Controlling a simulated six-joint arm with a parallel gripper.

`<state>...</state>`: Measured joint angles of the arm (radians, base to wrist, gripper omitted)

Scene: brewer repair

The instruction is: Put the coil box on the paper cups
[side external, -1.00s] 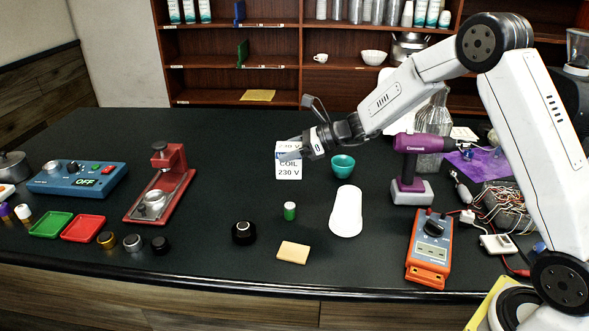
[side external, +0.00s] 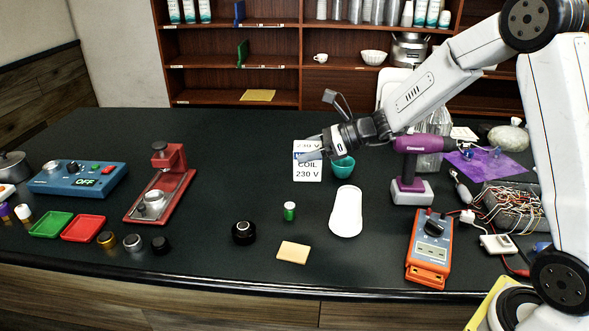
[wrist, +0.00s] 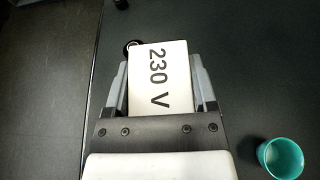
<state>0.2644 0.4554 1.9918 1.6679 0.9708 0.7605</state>
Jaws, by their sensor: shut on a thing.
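The coil box (side external: 307,172) is a white box with dark "COIL 230 V" lettering. My gripper (side external: 310,152) is shut on it, with a finger across its upper part in the side view. In the wrist view the box (wrist: 160,75) sits between both fingers of my gripper (wrist: 160,82), with "230 V" on the face toward the camera. The box appears held above the counter, just left of the teal cup. White cup-like items (side external: 407,14) stand on the upper shelf; I cannot tell surely whether they are the paper cups.
The teal cup (side external: 342,168) is close to the box; it also shows in the wrist view (wrist: 281,158). The counter (side external: 235,170) left of the box is clear.

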